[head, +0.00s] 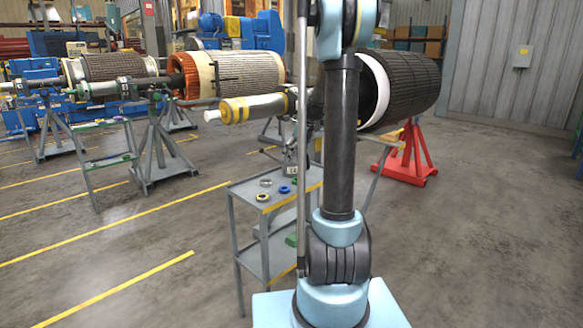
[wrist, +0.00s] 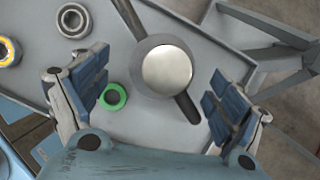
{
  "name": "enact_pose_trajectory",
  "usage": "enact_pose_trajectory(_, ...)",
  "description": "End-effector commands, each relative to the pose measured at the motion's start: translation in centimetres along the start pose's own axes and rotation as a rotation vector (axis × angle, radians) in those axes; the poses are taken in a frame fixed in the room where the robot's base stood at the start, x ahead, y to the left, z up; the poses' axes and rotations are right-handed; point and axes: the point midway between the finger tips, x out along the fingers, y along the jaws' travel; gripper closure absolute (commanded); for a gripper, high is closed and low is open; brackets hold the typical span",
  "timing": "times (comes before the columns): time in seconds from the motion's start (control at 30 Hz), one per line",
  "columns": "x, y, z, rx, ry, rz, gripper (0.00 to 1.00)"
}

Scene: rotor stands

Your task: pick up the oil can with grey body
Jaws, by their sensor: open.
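In the wrist view, a round grey object with a shiny silver top (wrist: 167,68) is seen from straight above. It looks like the oil can with grey body. A dark bar sticks out from it toward the upper left and the lower right. My gripper (wrist: 158,90) is open, with one blue-padded finger to the left of the can and one to the right. Neither finger appears to touch it. How far the fingers are above the cart top is hard to tell. In the head view my arm partly hides this spot.
A grey cart (head: 240,190) bears several small rings. A green ring (wrist: 113,97) lies close to the left finger. A steel bearing (wrist: 72,20) and a yellow ring (wrist: 10,50) lie further left. Behind the cart are large rotors on stands, one red stand (head: 405,160) at right.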

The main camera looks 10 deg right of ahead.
Motion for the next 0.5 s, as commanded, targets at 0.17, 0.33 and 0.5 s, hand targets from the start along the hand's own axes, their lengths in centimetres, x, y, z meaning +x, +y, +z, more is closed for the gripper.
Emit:
enact_pose_trajectory(0.17, 2.2, -0.5, -0.2, -0.001, 0.000, 0.000, 0.11)
enact_pose_trajectory(0.33, 4.1, -0.5, -0.3, -0.001, 0.000, 0.000, 0.11)
enact_pose_trajectory(0.5, 4.7, -0.5, -0.3, -0.001, 0.000, 0.000, 0.11)
